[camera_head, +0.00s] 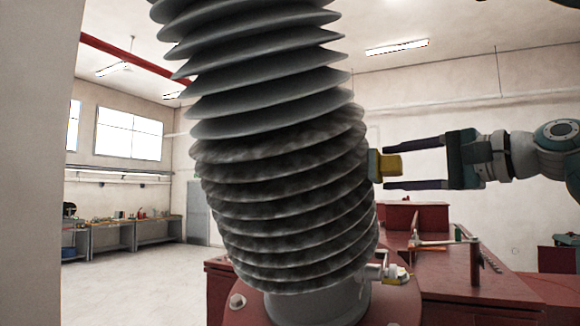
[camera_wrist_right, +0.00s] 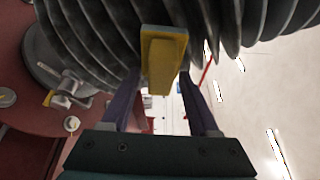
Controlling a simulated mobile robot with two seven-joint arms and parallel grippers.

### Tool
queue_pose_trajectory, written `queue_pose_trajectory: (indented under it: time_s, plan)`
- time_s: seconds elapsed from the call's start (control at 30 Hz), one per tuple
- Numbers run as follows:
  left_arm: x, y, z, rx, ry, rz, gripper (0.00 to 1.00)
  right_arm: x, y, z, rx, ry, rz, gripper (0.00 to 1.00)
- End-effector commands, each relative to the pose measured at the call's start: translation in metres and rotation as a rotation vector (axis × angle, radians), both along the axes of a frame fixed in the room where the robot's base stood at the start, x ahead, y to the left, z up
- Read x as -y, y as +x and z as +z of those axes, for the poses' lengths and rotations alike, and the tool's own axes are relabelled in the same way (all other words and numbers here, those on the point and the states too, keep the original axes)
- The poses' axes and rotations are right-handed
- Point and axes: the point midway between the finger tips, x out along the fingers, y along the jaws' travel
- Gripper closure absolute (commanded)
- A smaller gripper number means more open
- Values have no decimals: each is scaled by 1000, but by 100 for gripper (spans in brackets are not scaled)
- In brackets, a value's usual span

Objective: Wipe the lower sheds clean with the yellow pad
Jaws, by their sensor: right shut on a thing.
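The tall ribbed bushing (camera_head: 262,75) stands in the middle of the head view. Its upper sheds are plain grey; its lower sheds (camera_head: 290,205) are mottled with dark and pale grime. The yellow pad (camera_head: 390,165), with a grey-blue face, is at the right edge of the upper grimy sheds. My right gripper (camera_head: 386,166) comes in from the right, shut on the pad at its fingertips. In the right wrist view the pad (camera_wrist_right: 163,62) sits between the fingertips, against or very near the shed edges; contact cannot be told. My left gripper is out of view.
The bushing stands on a dark red transformer tank (camera_head: 465,280). A small metal fitting (camera_head: 388,271) sticks out at the bushing's foot on the right. A red upright post (camera_head: 474,262) stands on the tank. Workbenches (camera_head: 110,235) line the far left wall.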

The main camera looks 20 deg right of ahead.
Motion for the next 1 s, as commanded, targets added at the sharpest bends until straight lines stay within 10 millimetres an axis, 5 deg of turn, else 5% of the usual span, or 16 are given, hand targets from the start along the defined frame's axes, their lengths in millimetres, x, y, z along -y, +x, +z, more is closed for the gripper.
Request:
queue_pose_trajectory:
  time_s: [1.0]
  plan:
    - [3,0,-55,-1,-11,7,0,25,21,-61,-4,-1,0,100]
